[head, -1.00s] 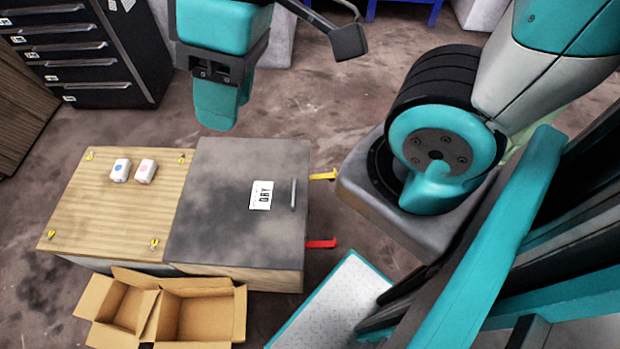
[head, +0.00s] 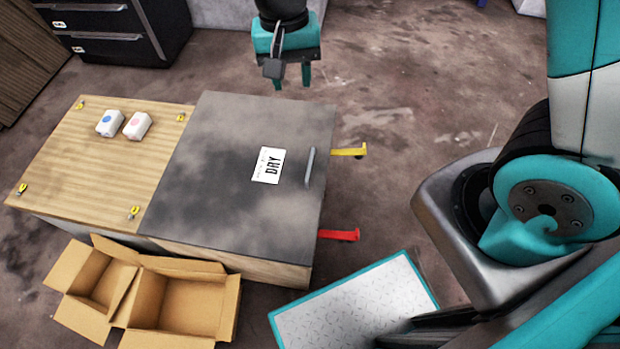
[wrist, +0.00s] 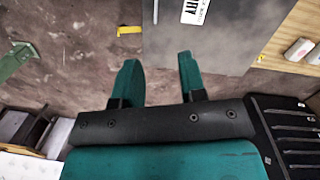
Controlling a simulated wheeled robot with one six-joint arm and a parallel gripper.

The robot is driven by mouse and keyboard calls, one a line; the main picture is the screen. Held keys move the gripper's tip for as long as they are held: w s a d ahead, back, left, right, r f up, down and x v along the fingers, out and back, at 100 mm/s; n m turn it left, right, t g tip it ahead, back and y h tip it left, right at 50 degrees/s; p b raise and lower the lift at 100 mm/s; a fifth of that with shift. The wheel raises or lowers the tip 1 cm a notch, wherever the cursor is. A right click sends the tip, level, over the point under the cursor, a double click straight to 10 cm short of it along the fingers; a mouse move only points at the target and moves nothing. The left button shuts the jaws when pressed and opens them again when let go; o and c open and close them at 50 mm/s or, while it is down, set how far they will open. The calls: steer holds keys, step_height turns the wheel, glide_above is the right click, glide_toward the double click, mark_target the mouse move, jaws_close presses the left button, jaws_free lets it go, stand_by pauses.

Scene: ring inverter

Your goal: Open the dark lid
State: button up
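The dark lid (head: 225,190) lies flat and closed on the right half of a wooden box. It has a "DRY" label (head: 269,165) and a grey bar handle (head: 309,167) near its right edge. Part of the dark lid (wrist: 222,40) and the label also show at the top of the wrist view. My gripper (head: 293,84) hangs at the far side of the box, near the lid's back edge and away from the handle. In the wrist view its two teal fingers (wrist: 158,82) are apart with nothing between them.
A light wooden top (head: 95,160) left of the lid bears two small white blocks (head: 123,124). Yellow (head: 349,151) and red (head: 339,235) levers stick out at the box's right side. Open cardboard boxes (head: 150,300) stand in front.

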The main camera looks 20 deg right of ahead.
mark_target(310, 163)
steer(key=d+f+m+b, duration=0.1)
steer(key=f+b, duration=0.1)
steer(key=f, duration=0.8)
steer(key=d+f+m+h+b, duration=0.1)
steer(key=f+b, duration=0.1)
steer(key=f, duration=0.8)
steer(key=w+d+f+m+b, duration=0.1)
steer(key=f+b, duration=0.1)
steer(key=f, duration=0.8)
steer(key=shift+d+h+b, duration=0.25)
steer(key=shift+h+b, duration=0.05)
jaws_close()
